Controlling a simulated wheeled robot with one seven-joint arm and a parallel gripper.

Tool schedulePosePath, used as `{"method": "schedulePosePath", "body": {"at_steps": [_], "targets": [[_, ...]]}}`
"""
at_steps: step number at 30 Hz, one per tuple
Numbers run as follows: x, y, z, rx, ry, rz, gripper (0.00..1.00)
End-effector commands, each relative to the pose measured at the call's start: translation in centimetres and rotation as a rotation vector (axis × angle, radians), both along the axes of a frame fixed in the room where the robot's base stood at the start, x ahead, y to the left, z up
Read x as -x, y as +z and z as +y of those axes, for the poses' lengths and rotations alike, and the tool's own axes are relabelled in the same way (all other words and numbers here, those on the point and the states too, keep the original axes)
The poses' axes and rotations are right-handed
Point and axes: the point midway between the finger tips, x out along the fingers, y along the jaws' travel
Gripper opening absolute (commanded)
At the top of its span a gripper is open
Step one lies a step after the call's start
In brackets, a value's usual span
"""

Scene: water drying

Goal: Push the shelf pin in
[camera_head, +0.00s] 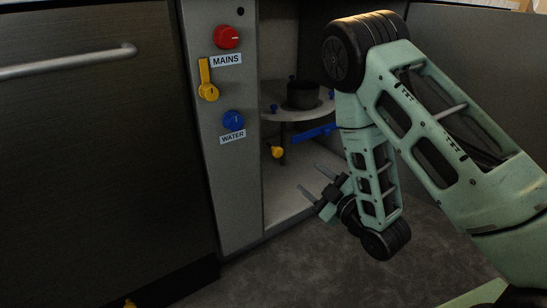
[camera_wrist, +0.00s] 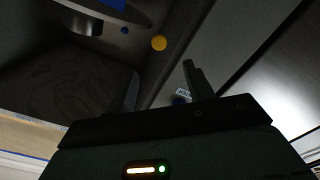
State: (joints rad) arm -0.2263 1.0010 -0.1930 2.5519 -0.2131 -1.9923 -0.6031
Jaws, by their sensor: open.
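A round pale shelf (camera_head: 290,116) sits inside the open cabinet. A yellow knob (camera_head: 277,152), which may be the shelf pin, shows just below it. It also shows as a round yellow end in the wrist view (camera_wrist: 159,43), ahead of my fingers. Small blue pins (camera_head: 273,108) stand at the shelf's rim. My gripper (camera_head: 314,182) is open and empty, low in front of the cabinet opening, to the right of and below the yellow knob and apart from it. Its dark fingers also show in the wrist view (camera_wrist: 160,88).
A dark pot (camera_head: 302,95) stands on the shelf, with a blue bar (camera_head: 313,133) below. The panel left of the opening carries a red knob (camera_head: 226,37), a yellow lever (camera_head: 207,82) and a blue knob (camera_head: 233,120). The cabinet floor (camera_head: 290,200) looks clear.

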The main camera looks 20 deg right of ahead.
Motion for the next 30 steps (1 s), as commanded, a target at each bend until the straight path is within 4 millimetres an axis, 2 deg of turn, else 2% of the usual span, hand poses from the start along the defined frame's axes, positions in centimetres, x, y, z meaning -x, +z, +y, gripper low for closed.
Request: {"method": "schedulePosePath", "body": {"at_steps": [5, 12, 24, 30], "targets": [[-1.0, -0.6, 0.5, 0.007, 0.009, 0.0, 0.52], [-2.6, -0.1, 1.1, -0.006, 0.001, -0.008, 0.52], [-10.8, 0.0, 3.7, -0.008, -0.002, -0.008, 0.52], [-14.1, 0.0, 4.7, -0.007, -0.002, -0.006, 0.52]]}}
